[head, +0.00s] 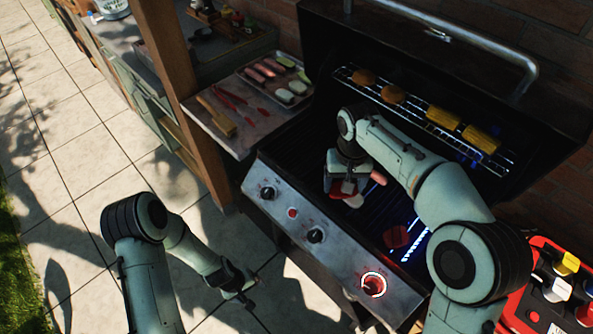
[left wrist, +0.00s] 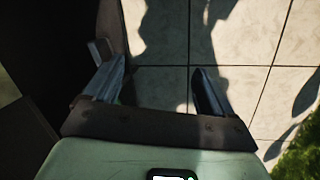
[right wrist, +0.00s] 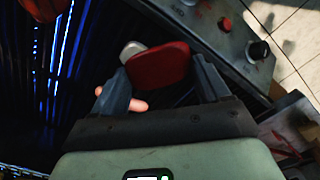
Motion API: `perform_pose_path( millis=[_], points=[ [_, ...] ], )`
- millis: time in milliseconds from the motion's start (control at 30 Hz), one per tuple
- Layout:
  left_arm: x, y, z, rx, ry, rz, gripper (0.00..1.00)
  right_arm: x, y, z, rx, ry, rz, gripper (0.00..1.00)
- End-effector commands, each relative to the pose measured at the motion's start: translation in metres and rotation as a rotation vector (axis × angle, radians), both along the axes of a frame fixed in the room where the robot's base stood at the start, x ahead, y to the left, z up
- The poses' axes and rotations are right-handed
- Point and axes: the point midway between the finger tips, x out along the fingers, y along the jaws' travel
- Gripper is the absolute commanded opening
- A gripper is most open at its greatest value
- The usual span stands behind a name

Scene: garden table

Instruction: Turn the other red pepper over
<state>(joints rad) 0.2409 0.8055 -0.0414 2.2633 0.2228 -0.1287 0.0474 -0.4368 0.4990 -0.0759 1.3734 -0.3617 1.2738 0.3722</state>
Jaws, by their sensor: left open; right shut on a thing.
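My right gripper (head: 350,190) is over the left part of the grill, shut on a red pepper piece (right wrist: 158,66). This pepper also shows in the head view (head: 353,201), low at the grate; I cannot tell if it touches the bars. A pale piece (right wrist: 132,50) shows beside it, partly hidden. Another red pepper piece (head: 396,237) lies on the grate nearer the front right, and its edge shows in the right wrist view (right wrist: 45,9). My left gripper (head: 240,290) is open and empty over the paving; its spread fingers show in the left wrist view (left wrist: 155,90).
A sausage (head: 378,178) lies beside my right gripper. The grill's upper rack (head: 420,118) holds corn and round browned pieces. A side tray (head: 262,78) carries meat and vegetables, with red tongs (head: 229,98) nearby. The control panel (head: 330,240) edges the grill's front. A red caddy (head: 550,290) stands right.

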Motion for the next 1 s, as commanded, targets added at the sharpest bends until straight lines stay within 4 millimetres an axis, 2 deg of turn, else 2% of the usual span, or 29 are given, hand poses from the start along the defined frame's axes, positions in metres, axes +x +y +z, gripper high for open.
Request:
perform_pose_path(
  millis=[33, 200, 267, 400, 467, 533, 567, 633, 800, 900, 1000],
  points=[
    [0.032, 0.01, 0.015, 0.006, -0.035, 0.057, 0.85, 0.0, 0.0, 0.0, 0.0, 0.0, -0.001, 0.46],
    [0.113, 0.029, 0.074, -0.044, -0.116, 0.24, 0.85, 0.0, 0.0, 0.0, 0.0, 0.0, -0.001, 0.46],
    [0.138, 0.034, 0.098, -0.076, -0.146, 0.296, 0.85, 0.0, 0.0, 0.0, 0.0, 0.0, -0.001, 0.46],
    [0.19, 0.04, 0.164, -0.175, -0.228, 0.403, 0.85, 0.0, 0.0, 0.0, 0.0, 0.0, -0.001, 0.46],
    [0.208, 0.039, 0.195, -0.229, -0.26, 0.442, 0.85, 0.0, 0.0, 0.0, 0.0, 0.0, -0.001, 0.46],
    [0.226, 0.031, 0.232, -0.323, -0.269, 0.494, 0.85, 0.0, 0.0, 0.0, 0.0, 0.0, -0.001, 0.46],
    [0.23, 0.022, 0.246, -0.378, -0.249, 0.522, 0.85, 0.0, 0.0, 0.0, 0.0, 0.0, -0.001, 0.46],
    [0.232, -0.01, 0.27, -0.524, -0.13, 0.598, 0.85, 0.0, 0.0, 0.0, 0.0, 0.0, -0.001, 0.46],
    [0.217, -0.074, 0.319, -0.764, 0.223, 0.725, 0.85, 0.0, 0.0, 0.0, 0.0, 0.0, -0.001, 0.46],
    [0.207, -0.098, 0.346, -0.837, 0.407, 0.762, 0.85, 0.0, 0.0, 0.0, 0.0, 0.0, -0.001, 0.46],
    [0.197, -0.113, 0.367, -0.874, 0.547, 0.781, 0.85, 0.0, 0.0, 0.0, 0.0, 0.0, -0.001, 0.46]
  ],
)
